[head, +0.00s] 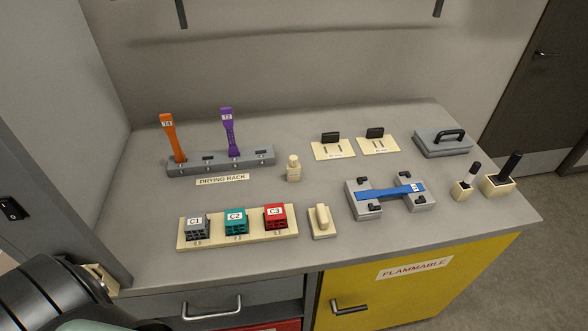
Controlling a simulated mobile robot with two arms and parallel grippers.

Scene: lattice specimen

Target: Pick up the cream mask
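No single object is clearly marked as the cream mask. Two flat cream slotted plates with black handles lie side by side at the back of the bench in the head view, a left plate (321,153) and a right plate (367,148). A cream block with a raised rounded grip (321,221) sits nearer the front, right of the cube tray. All three rest on the bench, untouched. Part of my arm shows at the bottom left corner, but neither gripper is in view.
The grey bench (300,255) also holds a drying rack (215,163) with orange and purple strips, a cream tray (240,241) of cubes, a small bottle (293,170), a fixture (418,203) with a blue strip, a grey handled block (440,147), and two brush holders (497,187).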

